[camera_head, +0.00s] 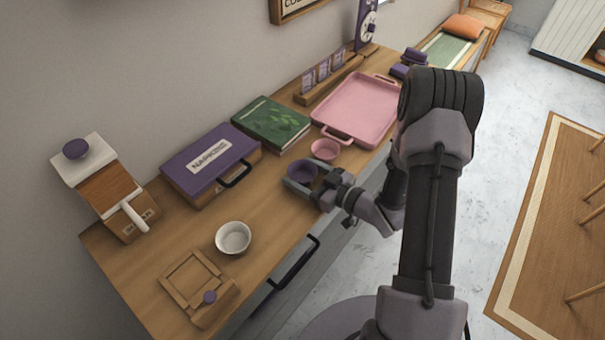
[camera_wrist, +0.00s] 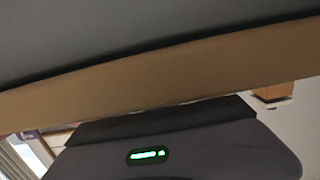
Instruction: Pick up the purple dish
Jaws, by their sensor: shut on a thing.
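The purple dish (camera_head: 301,169) is a small round bowl on the wooden counter in the head view, left of the pink bowl. My gripper (camera_head: 303,184) is at its near side, low over the counter, and is shut on its rim. Part of the dish is hidden behind the fingers. The head view does not show clearly whether the dish is raised off the counter. In the wrist view the dish cannot be made out; a tan band and dark surfaces fill most of it.
A pink bowl (camera_head: 325,149) stands close by at the right. A pink tray (camera_head: 340,128), a green book (camera_head: 270,123) and a purple-lidded napkin box (camera_head: 205,165) lie behind. A white bowl (camera_head: 233,238) stands nearer. The counter (camera_head: 262,201) is bare between the white bowl and the napkin box.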

